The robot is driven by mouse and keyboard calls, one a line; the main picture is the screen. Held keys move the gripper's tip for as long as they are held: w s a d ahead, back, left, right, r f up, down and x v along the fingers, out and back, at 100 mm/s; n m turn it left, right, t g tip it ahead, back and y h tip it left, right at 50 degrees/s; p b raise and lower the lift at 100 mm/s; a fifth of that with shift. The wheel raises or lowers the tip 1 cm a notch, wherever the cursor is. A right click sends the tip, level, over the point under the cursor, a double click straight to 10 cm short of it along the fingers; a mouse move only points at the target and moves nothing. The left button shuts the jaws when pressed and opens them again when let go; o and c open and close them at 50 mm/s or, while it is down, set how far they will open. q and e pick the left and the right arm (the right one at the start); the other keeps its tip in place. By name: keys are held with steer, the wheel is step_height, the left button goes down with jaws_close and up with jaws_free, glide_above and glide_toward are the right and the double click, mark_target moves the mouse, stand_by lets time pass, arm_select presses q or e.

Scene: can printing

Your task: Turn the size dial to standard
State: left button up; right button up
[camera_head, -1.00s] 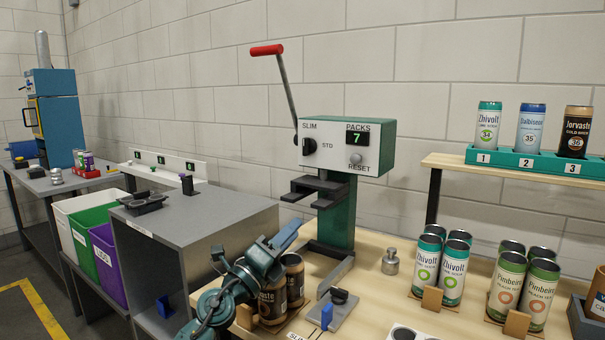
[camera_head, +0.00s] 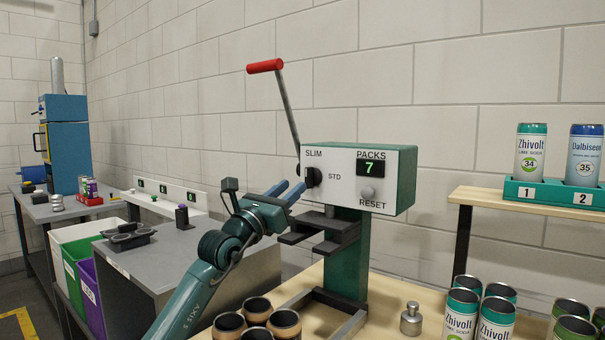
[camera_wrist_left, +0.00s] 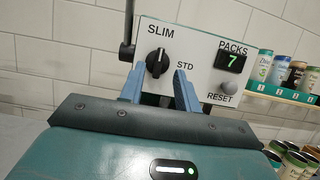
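The size dial (camera_head: 314,177) is a black knob on the white front panel of the green machine, between the SLIM and STD labels. In the left wrist view the dial (camera_wrist_left: 158,61) has its ridge roughly upright, toward SLIM above it rather than STD at its right. My left gripper (camera_head: 297,190) is raised at the panel, its blue fingers close to the dial and partly in front of it. In the left wrist view the two fingertips (camera_wrist_left: 159,71) are spread, one on each side of the dial. I cannot tell whether they touch it. My right gripper is not in view.
A red-handled lever (camera_head: 265,66) rises beside the machine. The PACKS display (camera_head: 370,163) reads 7, with a RESET button (camera_head: 368,193) below it. Black jaws (camera_head: 318,231) project under the panel. Brown cans (camera_head: 257,309) stand below my left arm.

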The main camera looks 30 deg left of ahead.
mark_target(306, 175)
arm_select(q)
steer(key=shift+p+x, duration=0.5)
steer(key=shift+x, duration=2.3)
steer(key=shift+f, duration=0.1)
steer(key=shift+c, duration=0.4)
jaws_close()
